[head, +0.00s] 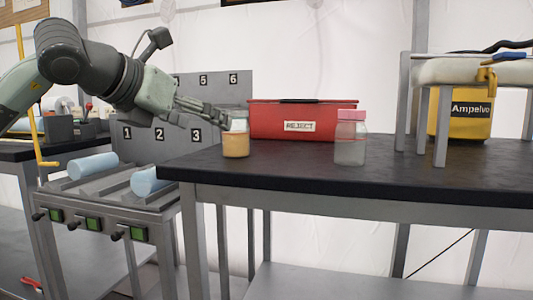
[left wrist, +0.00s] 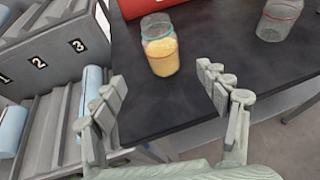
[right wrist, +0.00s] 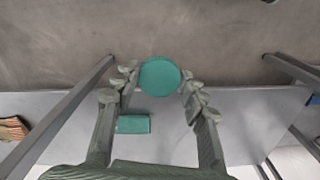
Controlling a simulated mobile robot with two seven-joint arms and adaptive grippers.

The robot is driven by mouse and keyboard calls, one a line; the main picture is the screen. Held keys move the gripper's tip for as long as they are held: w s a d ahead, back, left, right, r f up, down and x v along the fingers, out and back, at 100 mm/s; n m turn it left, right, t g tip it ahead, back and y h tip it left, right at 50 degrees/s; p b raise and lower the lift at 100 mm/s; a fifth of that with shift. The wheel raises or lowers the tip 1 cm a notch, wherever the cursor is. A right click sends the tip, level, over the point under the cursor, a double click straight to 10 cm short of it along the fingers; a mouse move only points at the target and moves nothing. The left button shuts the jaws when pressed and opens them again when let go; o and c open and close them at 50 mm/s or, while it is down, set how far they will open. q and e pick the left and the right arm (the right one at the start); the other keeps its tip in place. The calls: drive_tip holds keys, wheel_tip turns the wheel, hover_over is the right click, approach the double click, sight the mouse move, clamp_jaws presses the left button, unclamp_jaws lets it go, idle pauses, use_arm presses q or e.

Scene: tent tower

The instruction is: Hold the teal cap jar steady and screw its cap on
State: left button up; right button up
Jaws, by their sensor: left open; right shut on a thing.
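The teal cap jar (head: 236,143), clear glass with yellow-orange contents, stands upright near the table's front left edge. Its top is uncapped, with a teal ring at the rim, in the left wrist view (left wrist: 162,55). My left gripper (head: 218,118) is open beside the jar's upper left in the head view. In the left wrist view the jar is beyond the open fingertips, not between them. My right gripper (right wrist: 159,82) is shut on the round teal cap (right wrist: 160,74), which shows face-on between its fingertips. The right gripper is out of the head view.
A pink-capped jar (head: 350,140) stands to the right on the black table (head: 290,177). A red REJECT bin (head: 275,122) is behind. A numbered rack (head: 120,190) with blue cylinders is at left. A teal block (right wrist: 133,124) lies below the right gripper.

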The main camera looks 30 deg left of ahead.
sight(234, 133)
use_arm(q)
drive_tip(key=p+x, duration=0.1)
drive_tip(key=x, duration=0.4)
drive_tip(key=shift+w+p, duration=0.3)
drive_tip(key=shift+p, duration=0.1)
use_arm(e)
wheel_tip(234, 133, up, 2)
drive_tip(key=shift+r, duration=0.1)
use_arm(q)
drive_tip(key=shift+w+f, duration=0.25)
drive_tip(key=shift+w, duration=0.1)
drive_tip(key=shift+w+r+p, duration=0.1)
drive_tip(key=shift+w+p, duration=0.2)
use_arm(e)
drive_tip(key=shift+r, duration=0.3)
use_arm(q)
drive_tip(key=x, duration=0.3)
drive_tip(key=shift+w+d+p, duration=0.15)
drive_tip(key=shift+w+p, duration=0.25)
drive_tip(key=shift+w, duration=0.05)
use_arm(e)
drive_tip(key=shift+r, duration=0.4)
use_arm(q)
drive_tip(key=shift+w+f, duration=0.2)
drive_tip(key=shift+w, duration=0.2)
drive_tip(key=shift+c, duration=0.6)
